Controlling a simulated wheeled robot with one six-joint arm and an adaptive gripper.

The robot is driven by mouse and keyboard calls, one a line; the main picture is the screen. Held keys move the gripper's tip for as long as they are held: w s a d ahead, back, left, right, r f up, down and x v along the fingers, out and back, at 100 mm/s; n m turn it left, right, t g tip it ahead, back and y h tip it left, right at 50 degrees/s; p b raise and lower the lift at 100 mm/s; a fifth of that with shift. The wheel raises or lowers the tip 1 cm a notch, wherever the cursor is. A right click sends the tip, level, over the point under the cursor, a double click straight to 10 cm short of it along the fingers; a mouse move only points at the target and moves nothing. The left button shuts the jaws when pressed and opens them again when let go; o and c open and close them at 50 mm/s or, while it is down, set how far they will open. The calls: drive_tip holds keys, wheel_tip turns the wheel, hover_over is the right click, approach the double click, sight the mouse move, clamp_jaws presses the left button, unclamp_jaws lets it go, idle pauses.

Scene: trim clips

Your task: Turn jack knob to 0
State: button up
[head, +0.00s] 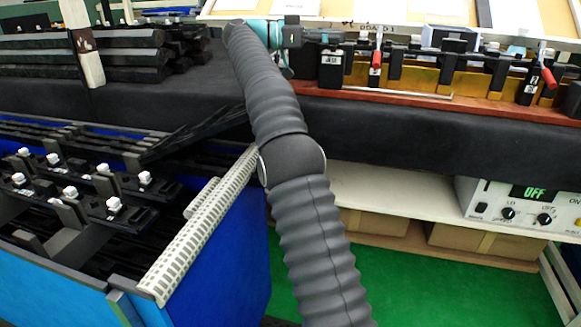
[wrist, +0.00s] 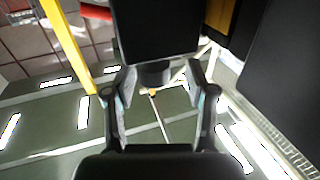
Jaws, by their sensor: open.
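A white control box (head: 525,205) stands on the shelf under the bench at the right in the head view. Its display (head: 533,192) reads OFF, and two black knobs, a left one (head: 508,213) and a right one (head: 545,219), sit below it. Their small labels are too blurred to read surely, so I cannot tell which is the jack knob. My gripper (wrist: 160,80) is open in the wrist view, its fingers apart. A dark block (wrist: 156,28) with a short round part lies at the fingertips; I cannot tell whether they touch. My arm's end is up at the bench, away from the box.
A fixture with black blocks, clamps and red handles (head: 376,60) lines the bench at the right. A blue bin (head: 225,255) with black parts stands at the lower left. Cardboard boxes (head: 480,240) sit under the white shelf (head: 385,195). Green floor (head: 400,290) lies open in front.

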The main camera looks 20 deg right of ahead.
drive_tip(key=shift+s+f+n+t, duration=0.1)
drive_tip(key=shift+s+n+t, duration=0.2)
drive_tip(key=shift+n+t, duration=0.6)
